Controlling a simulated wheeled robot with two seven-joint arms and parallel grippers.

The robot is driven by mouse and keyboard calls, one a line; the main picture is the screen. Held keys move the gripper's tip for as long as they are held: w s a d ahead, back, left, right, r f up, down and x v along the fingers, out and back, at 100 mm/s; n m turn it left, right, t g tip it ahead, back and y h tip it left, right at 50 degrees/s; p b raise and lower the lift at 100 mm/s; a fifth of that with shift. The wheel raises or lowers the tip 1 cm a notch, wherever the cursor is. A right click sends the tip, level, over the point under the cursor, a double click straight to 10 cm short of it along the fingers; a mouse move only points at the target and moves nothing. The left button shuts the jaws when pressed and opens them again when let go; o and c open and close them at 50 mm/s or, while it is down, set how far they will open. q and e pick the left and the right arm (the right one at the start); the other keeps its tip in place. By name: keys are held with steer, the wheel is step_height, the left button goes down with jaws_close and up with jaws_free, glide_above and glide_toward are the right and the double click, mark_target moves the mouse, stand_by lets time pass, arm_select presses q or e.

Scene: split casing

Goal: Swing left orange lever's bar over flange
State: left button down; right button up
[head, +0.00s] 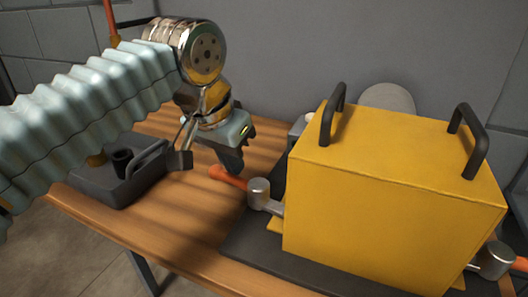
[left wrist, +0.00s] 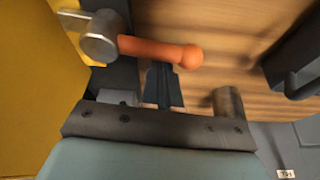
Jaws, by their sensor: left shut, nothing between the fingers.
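The left orange lever (head: 230,179) stands at the left side of the yellow casing (head: 385,215), with a round metal pivot (head: 259,188). Its grey bar (head: 270,207) points from the pivot toward the casing, near the yellow flange (head: 276,226). In the left wrist view the orange handle (left wrist: 160,50) points right and the bar (left wrist: 72,20) reaches toward the yellow side. My left gripper (head: 232,168) is shut and empty, its fingertips close beside the handle's outer end; I cannot tell if they touch. My right gripper is out of view.
A second lever with a metal pivot (head: 496,260) is at the casing's right. Two black handles (head: 334,115) top the casing. Bare wood lies between tray and casing.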

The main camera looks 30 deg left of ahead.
arm_select(q)
steer(key=shift+s+a, duration=0.1)
steer(key=shift+s, duration=0.35)
stand_by(0.4)
steer(key=p+v, duration=0.2)
steer(key=v, duration=1.1)
steer(key=shift+r+p, duration=0.3)
steer(key=shift+r, duration=0.05)
steer(key=shift+s, duration=0.15)
